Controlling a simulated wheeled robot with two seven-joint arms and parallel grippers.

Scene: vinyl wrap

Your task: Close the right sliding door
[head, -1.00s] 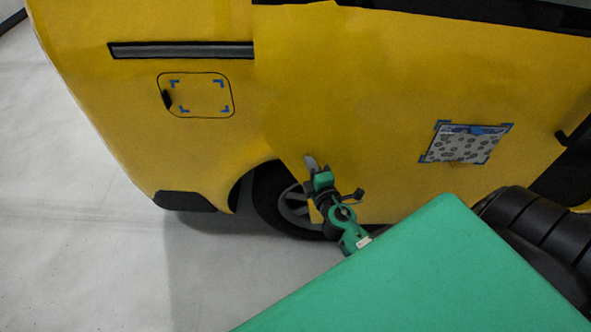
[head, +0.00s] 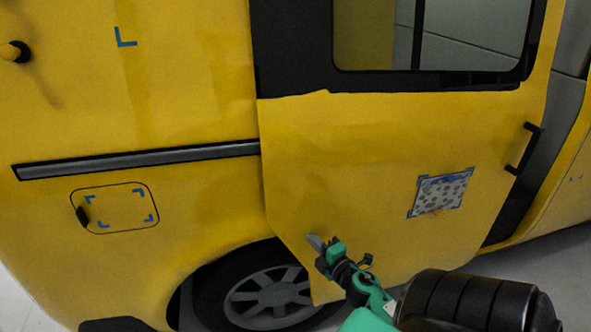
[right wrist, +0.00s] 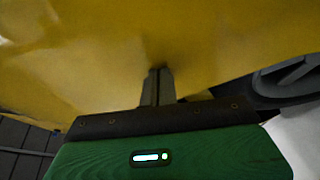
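The yellow sliding door (head: 400,135) of the van stands slid back to the left, overlapping the rear body side. A dark opening (head: 512,208) shows along its right edge. Its black handle (head: 523,149) is near that edge. My right gripper (head: 316,242) is at the lower left part of the door, by its slanted rear edge above the wheel. In the right wrist view the fingers (right wrist: 157,86) are together, with their tips close to the yellow surface; I cannot tell if they touch. My left gripper is out of view.
A dark rail (head: 140,158) runs along the rear body side, above a fuel flap (head: 115,207). A patterned sheet with blue corner marks (head: 440,193) is on the door. The rear wheel (head: 265,295) is beside my right gripper.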

